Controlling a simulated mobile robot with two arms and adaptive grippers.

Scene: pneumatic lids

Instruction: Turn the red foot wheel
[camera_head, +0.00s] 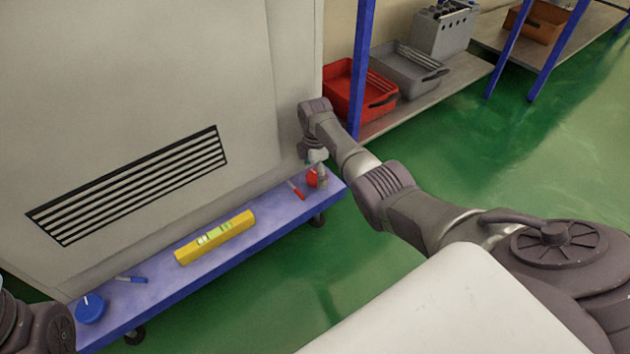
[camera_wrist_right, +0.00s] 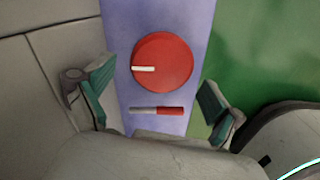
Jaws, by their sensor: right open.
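The red foot wheel (camera_head: 312,178) is a round knob at the far right end of the blue-purple platform (camera_head: 270,222), partly hidden by my right gripper in the head view. In the right wrist view the red foot wheel (camera_wrist_right: 168,58) shows whole, with a white mark pointing left. My right gripper (camera_head: 317,172) points down over it, open. In the wrist view its fingertips (camera_wrist_right: 155,92) stand apart to the left and right of the wheel, and nothing is between them in grip. I cannot tell the exact height above it. My left gripper is out of view.
A grey cabinet wall (camera_head: 130,100) stands close behind. Green floor in front is clear.

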